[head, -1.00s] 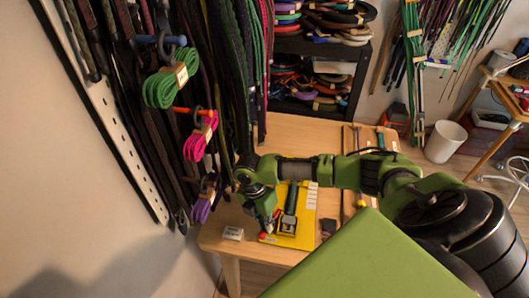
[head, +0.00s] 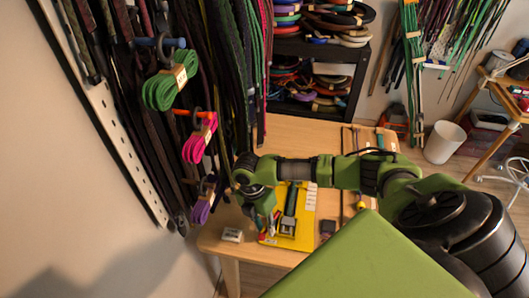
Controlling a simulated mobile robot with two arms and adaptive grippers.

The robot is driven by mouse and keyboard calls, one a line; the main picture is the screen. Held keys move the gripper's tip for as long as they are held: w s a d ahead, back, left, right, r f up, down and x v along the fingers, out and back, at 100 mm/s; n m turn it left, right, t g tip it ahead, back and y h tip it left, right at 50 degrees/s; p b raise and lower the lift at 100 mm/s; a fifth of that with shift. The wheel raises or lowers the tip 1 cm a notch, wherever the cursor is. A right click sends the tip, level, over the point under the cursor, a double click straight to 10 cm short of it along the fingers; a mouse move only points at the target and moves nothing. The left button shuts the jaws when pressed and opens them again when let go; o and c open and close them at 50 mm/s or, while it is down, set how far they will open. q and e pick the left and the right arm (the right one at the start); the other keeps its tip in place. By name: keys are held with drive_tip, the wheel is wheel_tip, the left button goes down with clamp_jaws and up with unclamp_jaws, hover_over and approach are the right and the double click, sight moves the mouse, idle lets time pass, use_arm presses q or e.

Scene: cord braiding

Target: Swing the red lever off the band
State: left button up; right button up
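A yellow board (head: 306,222) lies on the wooden table near its front edge. A dark band (head: 292,197) runs down the board into a small metal clamp (head: 288,225). A small red part (head: 263,236), which looks like the lever, shows at the clamp's left, beside my fingers. My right gripper (head: 269,227) points down over the board's left side, close to the clamp. The gripper partly covers the red part, so I cannot tell whether they touch. Its fingers are too small and dark to tell open from shut. My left gripper is out of view.
A small white block (head: 232,234) sits at the table's front left corner. A dark block (head: 328,226) lies right of the board. Green (head: 164,88), pink (head: 199,141) and purple (head: 203,206) cord bundles hang on the left wall. A dark shelf (head: 311,107) stands behind.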

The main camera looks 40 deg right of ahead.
wheel_tip(320, 180, up, 11)
drive_tip(key=w, duration=0.2)
drive_tip(key=shift+a+r, duration=0.15)
drive_tip(key=shift+a, duration=0.3)
